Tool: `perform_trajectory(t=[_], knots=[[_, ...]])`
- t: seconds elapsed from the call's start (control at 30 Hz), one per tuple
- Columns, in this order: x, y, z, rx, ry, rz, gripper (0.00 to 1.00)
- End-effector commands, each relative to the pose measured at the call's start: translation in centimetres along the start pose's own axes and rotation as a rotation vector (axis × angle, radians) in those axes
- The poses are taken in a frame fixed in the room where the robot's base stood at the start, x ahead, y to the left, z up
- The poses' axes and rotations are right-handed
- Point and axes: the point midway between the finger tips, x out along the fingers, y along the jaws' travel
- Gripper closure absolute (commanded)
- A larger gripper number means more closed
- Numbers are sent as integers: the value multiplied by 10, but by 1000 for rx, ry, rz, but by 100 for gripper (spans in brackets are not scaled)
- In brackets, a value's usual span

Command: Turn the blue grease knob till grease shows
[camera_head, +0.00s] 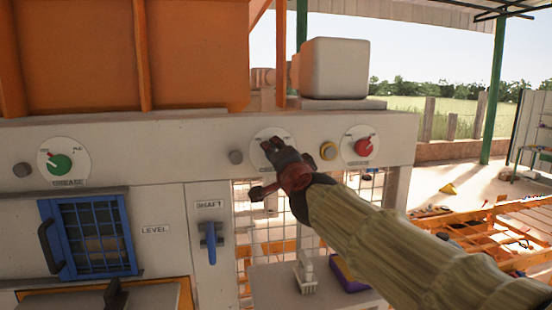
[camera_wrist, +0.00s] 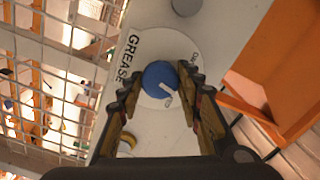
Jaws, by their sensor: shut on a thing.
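The blue grease knob (camera_wrist: 161,79) sits on a round white dial plate (camera_wrist: 138,48) lettered GREASE in the wrist view. A pale pointer mark shows on its face. My gripper (camera_wrist: 158,92) is shut on the knob, with one finger on each side. In the head view my gripper (camera_head: 276,150) reaches the middle dial on the grey panel and hides the blue knob. I see no grease around the knob.
A green knob (camera_head: 59,164) is on the left dial and a red knob (camera_head: 364,147) on the right one. A yellow-ringed button (camera_head: 328,151) sits close to my gripper. A blue shaft lever (camera_head: 210,240) and a mesh guard (camera_head: 262,225) are below.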

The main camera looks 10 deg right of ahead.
Motion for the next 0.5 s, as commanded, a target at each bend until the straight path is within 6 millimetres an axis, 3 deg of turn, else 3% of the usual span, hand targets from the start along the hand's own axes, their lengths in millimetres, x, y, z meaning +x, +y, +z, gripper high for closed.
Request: perform_trajectory(t=[0.5], knots=[[0, 0, 0, 403, 1, -1, 90]])
